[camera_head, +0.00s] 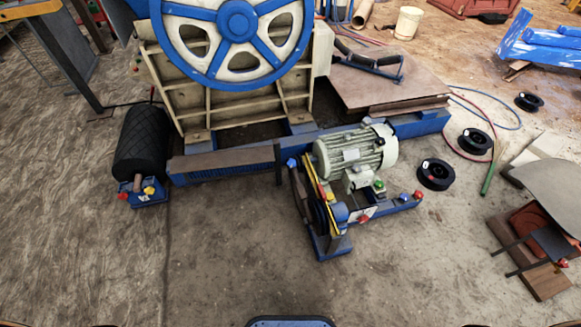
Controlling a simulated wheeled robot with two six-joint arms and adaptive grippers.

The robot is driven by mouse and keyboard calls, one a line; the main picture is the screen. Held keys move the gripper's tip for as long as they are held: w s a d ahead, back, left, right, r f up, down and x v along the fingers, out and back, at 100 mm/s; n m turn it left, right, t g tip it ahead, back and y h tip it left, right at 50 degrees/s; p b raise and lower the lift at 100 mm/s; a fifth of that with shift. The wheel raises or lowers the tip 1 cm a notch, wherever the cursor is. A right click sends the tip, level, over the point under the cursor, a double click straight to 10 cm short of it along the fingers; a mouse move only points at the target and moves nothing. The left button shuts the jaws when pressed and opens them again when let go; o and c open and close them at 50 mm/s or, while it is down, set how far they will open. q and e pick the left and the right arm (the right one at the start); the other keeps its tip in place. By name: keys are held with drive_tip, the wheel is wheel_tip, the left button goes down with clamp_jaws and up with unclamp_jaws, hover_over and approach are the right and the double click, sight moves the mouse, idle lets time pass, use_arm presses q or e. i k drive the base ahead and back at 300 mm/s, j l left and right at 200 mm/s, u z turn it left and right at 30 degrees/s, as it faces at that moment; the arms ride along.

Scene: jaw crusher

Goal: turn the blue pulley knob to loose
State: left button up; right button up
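A grey-green electric motor (355,150) sits on a blue frame (385,207) right of centre, with a pulley (318,212) at its left end beside a yellow guard strip (318,195). A small blue knob (291,162) is at the upper left of the pulley. A blue rounded part (340,212) sits low beside the pulley, and another small blue knob (404,198) is on the frame's right end. I cannot tell which one is the pulley knob, or its setting. Neither gripper shows in this view.
The crusher's big blue-and-white flywheel (238,22) stands behind. A black roller (142,143) is at left, a red-brown chair-like object (535,228) at right. Black spools (434,174) and hoses lie on the right floor. The floor in front of the motor is clear.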

sight(292, 162)
drive_tip(key=i+j+u, duration=0.45)
drive_tip(key=i, duration=0.4)
drive_tip(key=i+j+u, duration=0.25)
drive_tip(key=i, duration=0.2)
